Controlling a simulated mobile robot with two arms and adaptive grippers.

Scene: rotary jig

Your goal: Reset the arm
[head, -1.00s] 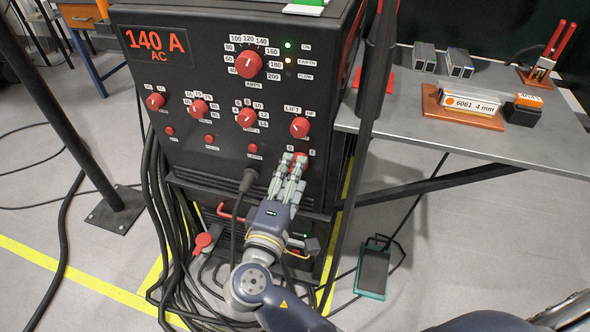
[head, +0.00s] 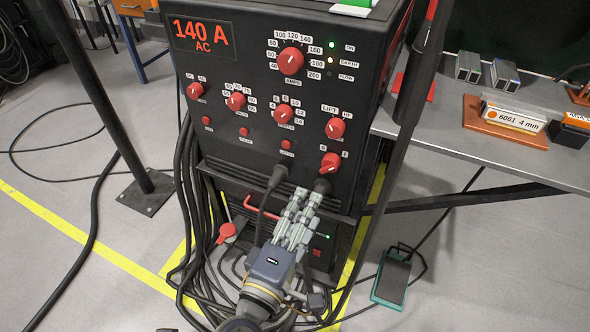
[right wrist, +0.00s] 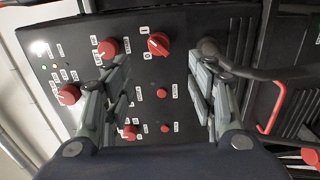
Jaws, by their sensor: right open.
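My right gripper (head: 304,200) is open and empty in front of the lower part of the black welding machine (head: 225,160). It is below the lower right red knob (head: 330,162), which is fully visible and apart from the fingers. In the right wrist view my two fingers (right wrist: 160,82) stand apart with the machine's panel between and beyond them. The same red knob (right wrist: 159,43) shows there near the top. The display (head: 202,36) reads 140 A AC. My left gripper is not in view.
Black cables (head: 190,230) hang and lie left of the machine. A cable plug (head: 278,177) sticks out of the panel beside my fingers. A grey bench (head: 440,130) stands at right, and a foot pedal (head: 393,278) lies on the floor.

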